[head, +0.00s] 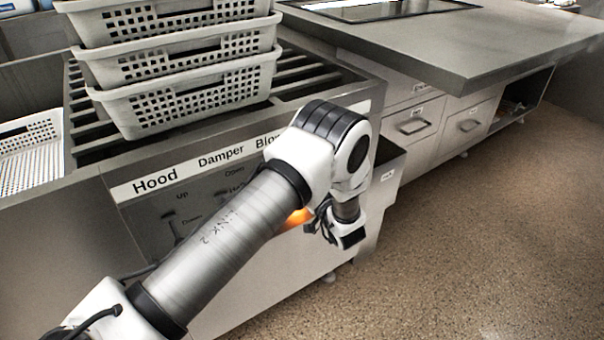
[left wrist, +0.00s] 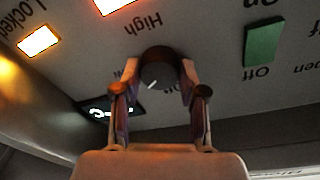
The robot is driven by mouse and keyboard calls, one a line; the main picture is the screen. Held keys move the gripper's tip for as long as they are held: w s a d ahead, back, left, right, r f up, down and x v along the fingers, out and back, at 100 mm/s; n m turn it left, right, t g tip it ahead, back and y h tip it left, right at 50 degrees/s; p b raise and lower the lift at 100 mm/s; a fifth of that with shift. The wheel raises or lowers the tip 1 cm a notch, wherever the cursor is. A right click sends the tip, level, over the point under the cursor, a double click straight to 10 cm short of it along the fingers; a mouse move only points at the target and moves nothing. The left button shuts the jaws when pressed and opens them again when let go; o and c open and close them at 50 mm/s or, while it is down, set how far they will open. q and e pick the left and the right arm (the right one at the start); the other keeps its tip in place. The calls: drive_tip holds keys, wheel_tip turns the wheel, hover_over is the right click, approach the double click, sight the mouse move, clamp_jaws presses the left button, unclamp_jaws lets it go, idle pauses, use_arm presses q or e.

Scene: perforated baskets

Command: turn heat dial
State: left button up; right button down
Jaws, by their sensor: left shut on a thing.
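The heat dial (left wrist: 158,68) is a dark round knob with a short white mark, on a grey panel in the left wrist view. A label reading "High" stands beside it, and another label is partly covered. My left gripper (left wrist: 159,80) has one finger on each side of the dial and is shut on it. In the head view my left arm crosses in front of the hood panel (head: 180,200) and hides the dial. The fingertips cannot be made out there. My right gripper is in neither view.
The panel has a lit orange indicator (left wrist: 38,41), a green switch (left wrist: 263,42) and a small display (left wrist: 98,110). Stacked perforated baskets (head: 190,103) stand on the slatted top above the panel. A grey counter (head: 470,45) with drawers is at the right. The speckled floor is clear.

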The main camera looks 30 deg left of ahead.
use_arm(q)
drive_tip(key=n, duration=0.6)
drive_tip(key=n+g+y+b, duration=0.1)
drive_tip(key=n, duration=0.5)
drive_tip(key=shift+f+n, duration=0.1)
drive_tip(key=shift+n, duration=0.2)
drive_tip(key=shift+g, duration=0.3)
drive_tip(key=o, duration=1.1)
drive_tip(key=shift+o, duration=0.2)
drive_tip(key=v, duration=1.2)
drive_tip(key=shift+f, duration=0.2)
